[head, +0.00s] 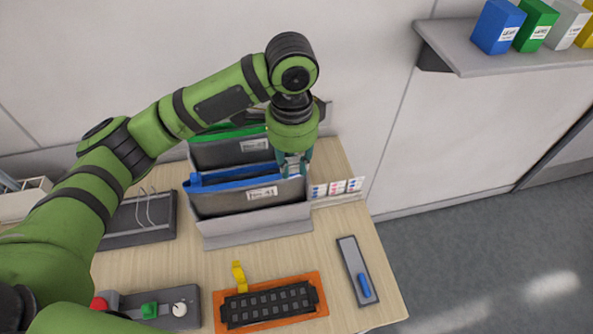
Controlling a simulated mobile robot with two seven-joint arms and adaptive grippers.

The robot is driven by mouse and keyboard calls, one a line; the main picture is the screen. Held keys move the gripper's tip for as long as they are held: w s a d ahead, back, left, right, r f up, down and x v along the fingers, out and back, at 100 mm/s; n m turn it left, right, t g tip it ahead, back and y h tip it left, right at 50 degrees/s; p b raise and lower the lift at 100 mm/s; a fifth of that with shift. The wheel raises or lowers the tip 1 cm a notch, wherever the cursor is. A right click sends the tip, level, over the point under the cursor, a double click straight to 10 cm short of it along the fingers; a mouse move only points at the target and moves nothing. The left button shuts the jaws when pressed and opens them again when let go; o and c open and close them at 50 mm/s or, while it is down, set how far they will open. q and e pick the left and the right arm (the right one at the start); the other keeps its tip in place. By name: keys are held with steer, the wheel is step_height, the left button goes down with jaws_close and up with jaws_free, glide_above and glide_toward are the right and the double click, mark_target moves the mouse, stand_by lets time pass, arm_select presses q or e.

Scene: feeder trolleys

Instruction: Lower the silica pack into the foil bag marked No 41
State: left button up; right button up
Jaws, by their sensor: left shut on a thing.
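The foil bag marked No 41 (225,204) is grey with a blue upper edge and a white label, and stands upright in a light holder on the table. My left gripper (293,166) points down at the right end of this bag's mouth. It is shut on a small pale thing, apparently the silica pack, which its fingers mostly hide. I cannot tell whether the pack is inside the mouth or just above it. My right gripper is not in view.
A second grey bag (225,153) with a green edge stands behind. A card with coloured marks (337,188) is at the right. An orange tray with a black block (268,304), a grey strip with a blue piece (352,262) and a control box (160,308) lie in front.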

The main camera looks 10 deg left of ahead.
arm_select(q)
steer(key=w, duration=0.1)
steer(key=w+a, duration=0.1)
steer(key=w, duration=0.2)
steer(key=shift+a+f, duration=0.2)
steer(key=shift+a, duration=0.2)
steer(key=shift+w+a+f, duration=0.1)
steer(key=shift+w+f, duration=0.1)
steer(key=shift+f, duration=0.75)
steer(key=shift+s, duration=0.1)
steer(key=shift+f, duration=0.1)
